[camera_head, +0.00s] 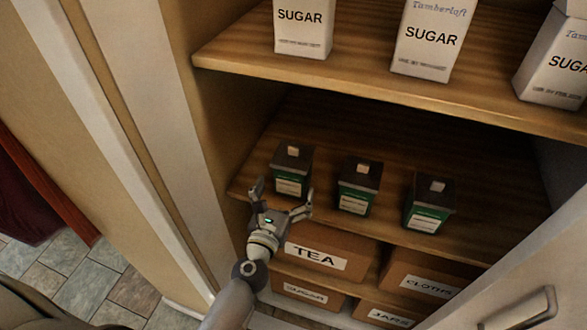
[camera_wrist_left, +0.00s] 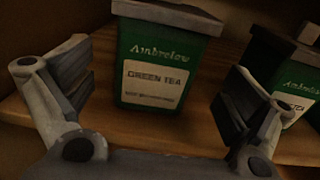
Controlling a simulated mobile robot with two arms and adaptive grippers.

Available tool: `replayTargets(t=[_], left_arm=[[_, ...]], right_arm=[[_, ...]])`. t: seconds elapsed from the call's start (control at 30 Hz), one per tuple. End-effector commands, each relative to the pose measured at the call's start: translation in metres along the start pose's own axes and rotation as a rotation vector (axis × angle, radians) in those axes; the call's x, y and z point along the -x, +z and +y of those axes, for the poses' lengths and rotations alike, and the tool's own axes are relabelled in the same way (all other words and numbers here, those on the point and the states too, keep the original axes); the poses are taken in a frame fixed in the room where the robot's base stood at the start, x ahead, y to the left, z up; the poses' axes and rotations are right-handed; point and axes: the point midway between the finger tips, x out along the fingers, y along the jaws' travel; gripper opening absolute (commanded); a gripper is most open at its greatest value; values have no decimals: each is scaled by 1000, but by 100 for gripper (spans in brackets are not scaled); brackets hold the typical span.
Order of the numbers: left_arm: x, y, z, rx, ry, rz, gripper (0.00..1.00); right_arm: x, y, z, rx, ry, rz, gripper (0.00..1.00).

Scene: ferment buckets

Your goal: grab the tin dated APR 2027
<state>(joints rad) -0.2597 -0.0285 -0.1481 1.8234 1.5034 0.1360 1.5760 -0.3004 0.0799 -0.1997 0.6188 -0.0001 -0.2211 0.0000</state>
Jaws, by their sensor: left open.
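Three green tins with dark lids stand in a row on the middle shelf: a left tin (camera_head: 290,170), a middle tin (camera_head: 356,186) and a right tin (camera_head: 429,204). Their date print is too small to read in the head view. My left gripper (camera_head: 282,196) is open, just in front of the left tin. In the left wrist view my open fingers (camera_wrist_left: 155,100) frame a tin (camera_wrist_left: 157,60) labelled "Ambrelow GREEN TEA"; a smaller line under it is unreadable. A second green tin (camera_wrist_left: 292,98) shows beyond the right finger. My right gripper is not in view.
The middle shelf (camera_head: 330,120) has bare room behind the tins. White sugar cartons (camera_head: 428,38) stand on the shelf above. Cardboard boxes labelled TEA (camera_head: 345,240) and CLOTHS (camera_head: 410,262) sit below. The cupboard's side wall is close on the left; a door with a handle (camera_head: 520,308) is at lower right.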

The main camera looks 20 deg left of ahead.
Motion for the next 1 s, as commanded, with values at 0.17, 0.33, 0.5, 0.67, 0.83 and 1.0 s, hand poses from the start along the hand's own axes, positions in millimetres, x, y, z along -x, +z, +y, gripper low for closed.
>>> replayTargets(t=[0.17,0.33,0.5,0.67,0.83,1.0], left_arm=[[-18,1,0,-2,1,-1,100],[-28,2,1,-4,1,-2,100],[-52,4,2,-5,0,-2,100],[-68,2,2,-4,1,-1,100],[-72,1,2,-4,1,0,100],[-72,1,2,-3,1,0,96]], right_arm=[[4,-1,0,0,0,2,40],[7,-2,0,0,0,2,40],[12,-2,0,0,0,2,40],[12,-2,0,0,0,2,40],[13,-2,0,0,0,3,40],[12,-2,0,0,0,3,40]])
